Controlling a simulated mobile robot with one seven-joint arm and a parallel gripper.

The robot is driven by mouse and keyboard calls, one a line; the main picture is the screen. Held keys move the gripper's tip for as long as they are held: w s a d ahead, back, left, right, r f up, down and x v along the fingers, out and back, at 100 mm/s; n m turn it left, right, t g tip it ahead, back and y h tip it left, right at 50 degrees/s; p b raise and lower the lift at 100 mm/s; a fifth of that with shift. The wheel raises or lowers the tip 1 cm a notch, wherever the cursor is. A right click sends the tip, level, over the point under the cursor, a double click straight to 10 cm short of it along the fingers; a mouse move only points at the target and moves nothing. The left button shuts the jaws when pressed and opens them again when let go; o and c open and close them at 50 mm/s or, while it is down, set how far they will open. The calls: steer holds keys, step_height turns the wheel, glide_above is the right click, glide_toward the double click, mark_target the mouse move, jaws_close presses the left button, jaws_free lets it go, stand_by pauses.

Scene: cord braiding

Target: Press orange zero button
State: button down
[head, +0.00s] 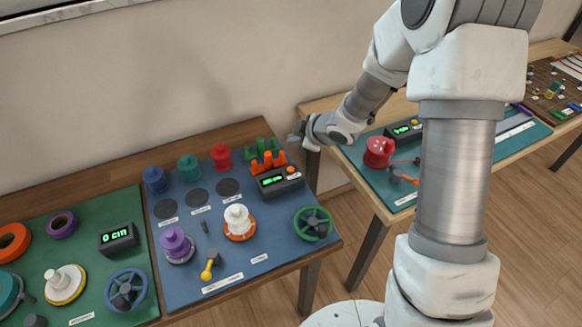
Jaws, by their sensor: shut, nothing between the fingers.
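An orange button (291,170) sits on top of a black counter box (281,187) with green lit digits. The box stands at the right back of the blue mat (240,262), just in front of an orange rack. My gripper (293,137) is up and behind the button, near the table's back right corner. Its fingers are small in the picture and look shut and empty, apart from the button. The button's top is in plain view.
A green handwheel (313,223), a white spool (238,220) and a purple spool (176,243) stand nearer. Another counter (403,131) is on the right table; a gap separates the tables.

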steer(key=shift+f, duration=0.15)
steer(key=b, duration=0.8)
glide_above(294, 173)
step_height(294, 173, down, 8)
steer(key=shift+w+f, duration=0.1)
steer(key=shift+f, duration=0.15)
steer(key=shift+f, duration=0.1)
stand_by(1.4)
steer(key=shift+f+b, duration=0.3)
steer(key=shift+b, duration=0.15)
steer(key=shift+f+b, duration=0.35)
steer(key=shift+f, duration=0.05)
stand_by(0.4)
steer(key=shift+r+p, duration=0.75)
steer(key=shift+r, duration=0.05)
step_height(294, 173, up, 5)
steer(key=p, duration=0.4)
steer(key=shift+p, duration=0.4)
